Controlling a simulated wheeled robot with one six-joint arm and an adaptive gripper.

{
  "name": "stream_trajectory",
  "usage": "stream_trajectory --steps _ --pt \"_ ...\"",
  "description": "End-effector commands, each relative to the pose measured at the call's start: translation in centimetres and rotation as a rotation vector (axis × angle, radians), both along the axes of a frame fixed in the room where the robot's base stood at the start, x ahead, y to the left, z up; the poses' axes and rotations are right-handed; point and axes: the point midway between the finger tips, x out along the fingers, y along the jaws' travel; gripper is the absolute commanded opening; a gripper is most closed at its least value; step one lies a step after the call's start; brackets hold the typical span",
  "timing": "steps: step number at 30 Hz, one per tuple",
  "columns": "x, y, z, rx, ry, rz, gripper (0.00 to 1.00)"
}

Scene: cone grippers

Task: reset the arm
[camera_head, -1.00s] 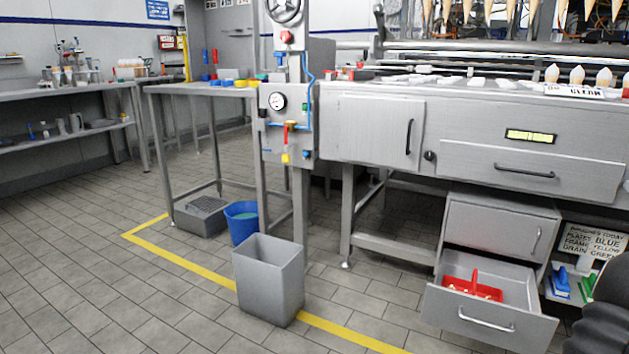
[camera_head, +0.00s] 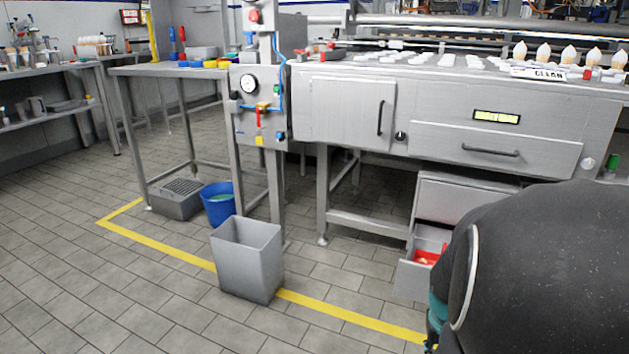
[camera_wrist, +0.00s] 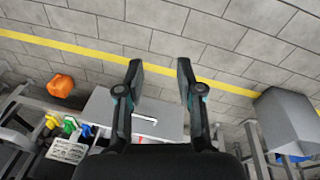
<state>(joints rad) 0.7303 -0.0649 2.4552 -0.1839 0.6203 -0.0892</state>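My gripper (camera_wrist: 156,82) shows in the wrist view with its two dark fingers apart and nothing between them. It is above the tiled floor, with a grey drawer unit (camera_wrist: 103,107) and its handle beyond and below the fingers. Only a bit of the red tray (camera_head: 427,257) in that drawer shows. The fingers are not visible in the head view.
A grey bin (camera_head: 247,262) stands on the floor by the yellow line, with a blue bucket (camera_head: 218,205) behind it. The steel machine (camera_head: 345,112) spans the back. An orange object (camera_wrist: 60,86) lies on the floor in the wrist view. Open floor lies at the left.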

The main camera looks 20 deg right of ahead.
Motion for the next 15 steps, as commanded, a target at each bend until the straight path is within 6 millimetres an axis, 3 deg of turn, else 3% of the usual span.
stream_trajectory --steps 1,3,15 --pt "0.4 1.9 2.2 0.006 -0.013 0.005 0.37" --pt "0.6 4.4 4.3 0.024 -0.025 0.007 0.37" --pt "0.9 17.3 15.8 0.053 -0.223 0.246 0.37"
